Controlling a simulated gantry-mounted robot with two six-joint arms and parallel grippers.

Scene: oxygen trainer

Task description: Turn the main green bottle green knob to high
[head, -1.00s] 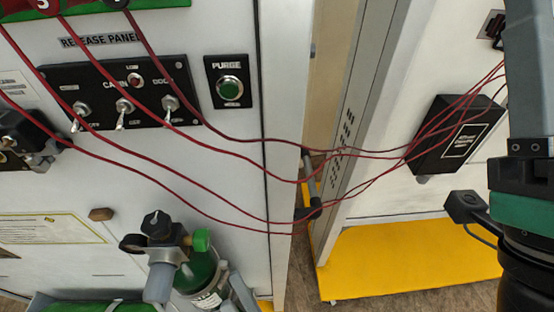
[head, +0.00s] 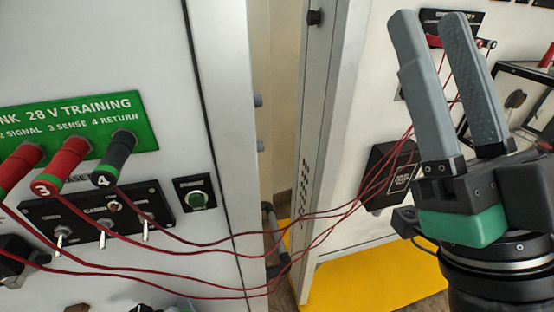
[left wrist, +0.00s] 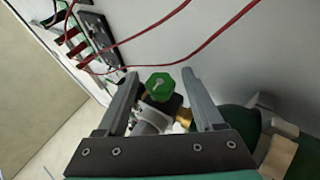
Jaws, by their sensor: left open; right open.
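The green knob (left wrist: 160,86) shows in the left wrist view, many-sided with a pale mark on its face. It sits on a valve with a brass fitting (left wrist: 184,117) beside a green bottle (left wrist: 238,121), partly hidden by my gripper. My left gripper (left wrist: 160,74) is open, its fingers on either side of the knob with gaps visible; I cannot tell the depth between them. The left gripper is outside the head view. My right gripper (head: 428,16) is open and empty, pointing up at the right of the head view. The knob is out of the head view.
A switch panel (head: 100,215) and a purge button (head: 195,197) are on the left cabinet. Cables also cross above the knob in the left wrist view (left wrist: 180,59).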

